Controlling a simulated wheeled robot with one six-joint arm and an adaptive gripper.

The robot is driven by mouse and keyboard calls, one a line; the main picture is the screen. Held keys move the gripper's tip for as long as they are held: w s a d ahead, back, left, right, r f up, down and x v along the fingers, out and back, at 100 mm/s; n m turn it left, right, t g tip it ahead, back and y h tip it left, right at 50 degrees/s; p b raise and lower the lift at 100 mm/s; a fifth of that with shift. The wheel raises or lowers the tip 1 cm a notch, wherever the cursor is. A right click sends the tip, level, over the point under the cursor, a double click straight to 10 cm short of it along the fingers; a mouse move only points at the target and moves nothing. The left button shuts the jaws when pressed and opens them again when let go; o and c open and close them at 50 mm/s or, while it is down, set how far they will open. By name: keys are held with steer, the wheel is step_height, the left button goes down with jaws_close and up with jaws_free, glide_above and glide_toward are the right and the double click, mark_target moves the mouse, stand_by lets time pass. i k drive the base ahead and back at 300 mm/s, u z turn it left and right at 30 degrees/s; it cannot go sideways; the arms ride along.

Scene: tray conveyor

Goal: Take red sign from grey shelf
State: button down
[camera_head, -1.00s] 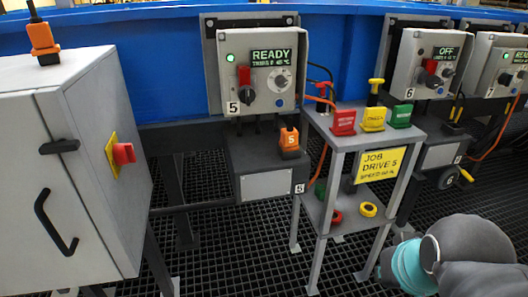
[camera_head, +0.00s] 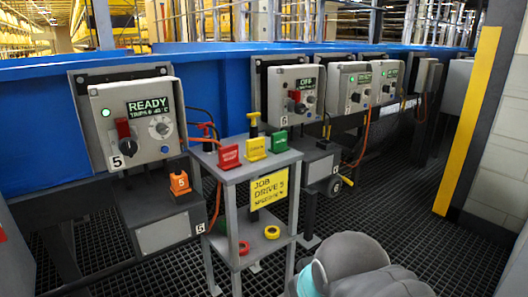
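The red sign (camera_head: 229,157) stands upright on the top of the grey shelf (camera_head: 262,163), at its left front. A yellow sign (camera_head: 255,149) and a green sign (camera_head: 279,142) stand to its right in the same row. The lettering on the red sign is too small to read surely. My arm shows at the bottom, in front of and to the right of the shelf, apart from it. My gripper is outside the picture.
A yellow "JOB DRIVE 5" card (camera_head: 269,190) hangs at the shelf's front. Red (camera_head: 243,247) and yellow (camera_head: 272,232) rings lie on the lower shelf. Control box 5 (camera_head: 140,122) is behind left, with an orange block (camera_head: 180,183) below. Open grating floor lies right.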

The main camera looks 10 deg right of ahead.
mark_target(229, 155)
steer(key=u, duration=0.05)
steer(key=i, duration=1.05)
steer(key=u, duration=0.25)
steer(key=k, duration=0.45)
steer(key=z, duration=2.25)
steer(key=k, duration=0.9)
steer(key=u, duration=1.5)
